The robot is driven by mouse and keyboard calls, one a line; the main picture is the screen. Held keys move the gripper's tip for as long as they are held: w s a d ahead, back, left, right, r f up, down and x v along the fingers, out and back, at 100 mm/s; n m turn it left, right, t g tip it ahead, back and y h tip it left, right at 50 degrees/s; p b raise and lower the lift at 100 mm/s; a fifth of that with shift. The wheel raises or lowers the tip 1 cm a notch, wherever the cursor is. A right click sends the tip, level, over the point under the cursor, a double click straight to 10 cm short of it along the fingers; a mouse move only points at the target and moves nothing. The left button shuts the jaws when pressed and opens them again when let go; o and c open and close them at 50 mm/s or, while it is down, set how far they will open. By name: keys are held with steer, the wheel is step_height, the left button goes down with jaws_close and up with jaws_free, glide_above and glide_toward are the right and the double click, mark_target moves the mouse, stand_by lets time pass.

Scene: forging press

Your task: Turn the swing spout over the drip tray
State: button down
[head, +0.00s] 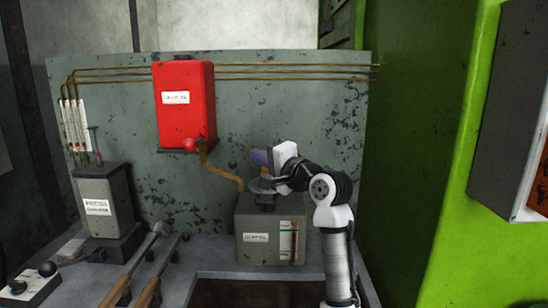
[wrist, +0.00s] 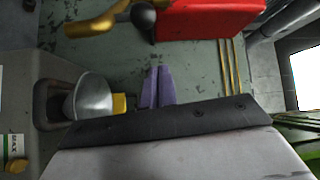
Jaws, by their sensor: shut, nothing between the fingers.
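The brass swing spout (head: 222,174) comes out below the red tank (head: 187,100) and slants down to the right, its end beside the grey box (head: 270,230). In the wrist view the spout (wrist: 95,25) lies at the top, near a dark ball knob (wrist: 143,15). A metal funnel (wrist: 92,97) with a yellow piece beside it sits on the grey box. My gripper (head: 258,157), with purple fingers, is shut and empty, above the box and right of the spout, apart from it. Its fingers (wrist: 157,75) also show in the wrist view. I cannot clearly identify the drip tray.
A smaller grey box (head: 103,205) with a T-handle stands at the left. A dark recess (head: 250,292) opens at the front. A green machine frame (head: 425,150) closes off the right side.

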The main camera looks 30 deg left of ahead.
steer(key=s, duration=0.2)
steer(key=s+a+p, duration=0.1)
steer(key=shift+s+a+f, duration=0.1)
steer(key=shift+s+f, duration=0.2)
steer(key=shift+f, duration=0.05)
steer(key=shift+s, duration=0.15)
